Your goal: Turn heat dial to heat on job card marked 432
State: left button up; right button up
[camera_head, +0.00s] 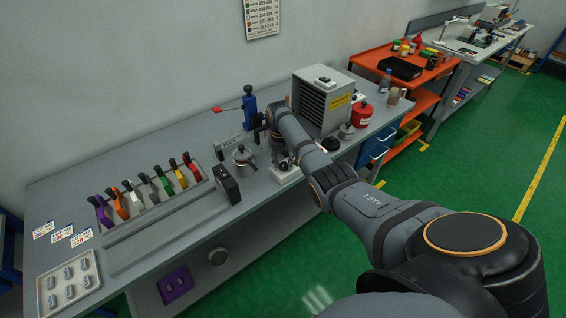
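Three small white job cards with printed text lie at the bench's left end: a left card (42,230), a middle card (62,234) and a right card (81,238). Their numbers are too small to read surely, so I cannot tell which is marked 432. I cannot pick out the heat dial for certain; a black box with a round face (227,184) stands on the bench, and a white-based device (286,175) is partly behind my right arm. My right gripper (280,152) is low over the bench by that device, its fingers mostly hidden. My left gripper is out of view.
A row of coloured-handled levers (152,189) and a tray of grey parts (69,284) take the bench's left. A metal pot (243,160), blue stand (249,106), grey louvred box (323,100) and red can (361,113) crowd the right. A printed chart (262,18) hangs on the wall.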

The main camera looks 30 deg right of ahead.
grip_shut()
jog(key=shift+r, duration=0.1)
